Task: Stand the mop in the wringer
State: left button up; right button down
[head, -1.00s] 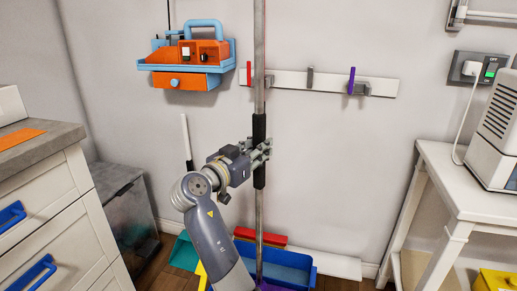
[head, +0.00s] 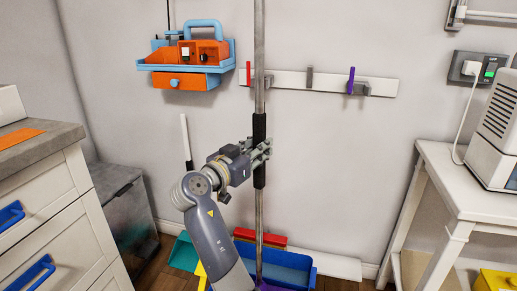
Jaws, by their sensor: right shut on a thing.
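The mop (head: 260,212) shows as an upright grey pole with a black grip sleeve. It runs from the top edge of the head view down to the blue bucket (head: 290,268) on the floor. My right gripper (head: 261,153) is shut around the black sleeve. The pole's lower end is at a purple part (head: 270,288) at the bottom edge, partly cut off and behind my arm. I cannot tell whether the mop head is inside the wringer. A red part (head: 262,237) shows at the bucket's back. My left gripper is not in view.
A wall rail (head: 330,83) with coloured hooks is behind the pole. An orange and blue caddy (head: 192,60) hangs at left. Drawers (head: 60,215) stand left, a white table (head: 455,190) right. A teal item (head: 184,252) lies beside the bucket.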

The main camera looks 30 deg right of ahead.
jog(key=shift+r, duration=0.1)
jog(key=c, duration=1.3)
grip_release()
jog(key=o, duration=0.8)
jog(key=shift+s+a, duration=0.1)
